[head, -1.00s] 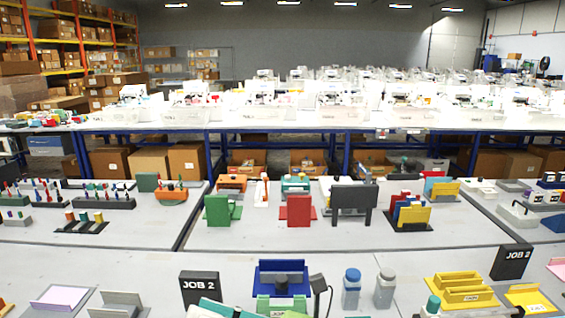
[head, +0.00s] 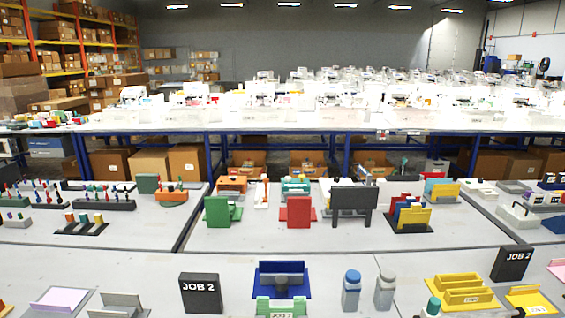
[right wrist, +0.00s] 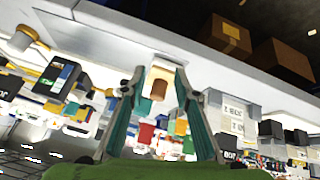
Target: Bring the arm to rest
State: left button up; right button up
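My right gripper (right wrist: 160,72) shows in the right wrist view. Its two teal and grey fingers stand apart, with nothing held between them. A tan box lies in the background behind the gap, and I cannot tell how far off it is. Neither gripper shows in the head view. My left gripper is in no current view.
In the head view, the near table holds a JOB 2 sign (head: 200,293), a blue holder (head: 298,275), two bottles (head: 351,290) (head: 385,288) and yellow trays (head: 465,290). Behind stand a green panel (head: 217,210) and a red one (head: 299,211).

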jog(key=s+f+m+g, duration=0.1)
jog(key=s+f+g, duration=0.25)
jog(key=s, duration=0.45)
notch_tip(320, 180, down, 27)
jog(key=s, duration=0.2)
jog(key=s+d+f+g, duration=0.2)
jog(key=s+f, duration=1.3)
jog(key=s, duration=0.2)
jog(key=shift+d+y, duration=0.15)
jog(key=shift+y, duration=0.15)
